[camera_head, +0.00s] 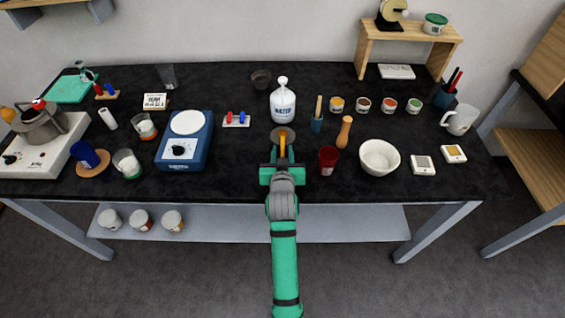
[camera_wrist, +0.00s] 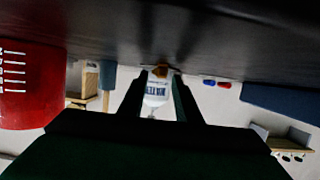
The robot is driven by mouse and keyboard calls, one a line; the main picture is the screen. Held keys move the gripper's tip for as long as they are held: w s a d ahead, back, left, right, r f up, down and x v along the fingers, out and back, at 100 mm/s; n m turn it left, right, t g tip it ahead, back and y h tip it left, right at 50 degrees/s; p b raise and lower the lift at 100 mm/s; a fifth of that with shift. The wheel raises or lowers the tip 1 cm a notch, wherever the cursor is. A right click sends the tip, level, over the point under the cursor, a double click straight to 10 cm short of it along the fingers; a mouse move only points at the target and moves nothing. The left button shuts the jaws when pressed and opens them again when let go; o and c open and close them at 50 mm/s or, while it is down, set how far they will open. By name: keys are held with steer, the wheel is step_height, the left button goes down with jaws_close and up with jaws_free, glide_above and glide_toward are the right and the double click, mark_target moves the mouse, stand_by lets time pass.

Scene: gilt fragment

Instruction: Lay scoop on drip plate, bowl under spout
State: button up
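A yellow-orange handle (camera_head: 283,149) lies between my fingers, with a flat brown round piece (camera_head: 283,134) at its far end; this looks like the scoop, though I cannot tell if the round piece is its head or a plate beneath. In the wrist view a small brown piece (camera_wrist: 161,70) shows between the fingertips, apparently with gaps at both sides. My gripper (camera_head: 282,162) is open, low over the front middle of the table. The white bowl (camera_head: 380,158) stands upright and looks empty, right of my gripper. I cannot identify the drip plate or the spout with certainty.
A white water bottle (camera_head: 283,104) stands just beyond the handle. A red cup (camera_head: 328,160) is close right of my gripper, with a wooden pestle (camera_head: 345,131) behind it. A blue scale-like device (camera_head: 185,145) stands left. Bare black tabletop (camera_head: 238,160) lies between.

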steer(key=v, duration=1.2)
steer(key=shift+r, duration=0.25)
